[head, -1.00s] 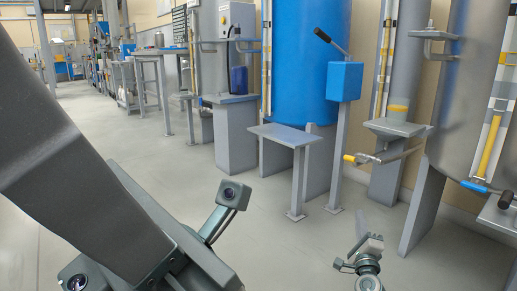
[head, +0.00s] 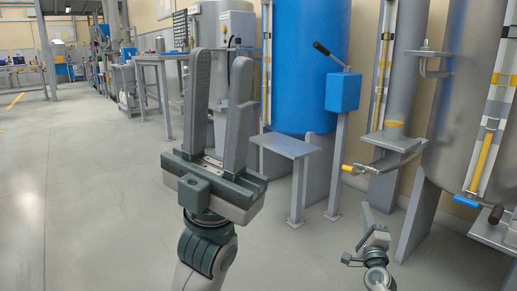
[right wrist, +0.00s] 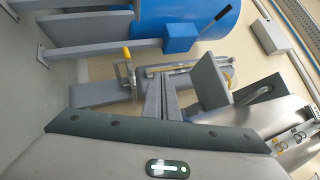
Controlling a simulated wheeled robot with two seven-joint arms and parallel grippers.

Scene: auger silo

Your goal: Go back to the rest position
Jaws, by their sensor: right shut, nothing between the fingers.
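My left gripper (head: 219,70) stands upright in the middle of the head view, its two fingers pointing up and well apart, with nothing between them. My right gripper (head: 367,212) is low at the right of the head view, above the floor. In the right wrist view its two fingers (right wrist: 161,98) lie close together with nothing held. Both grippers appear clear of the equipment, though the left one covers part of the grey machines behind it.
A blue silo (head: 305,70) stands behind a small grey table (head: 285,146) and a blue lever box (head: 343,92). A grey silo (head: 455,110) stands at the right, with a yellow-handled lever (head: 352,169) beside it. The floor (head: 90,200) at the left is open.

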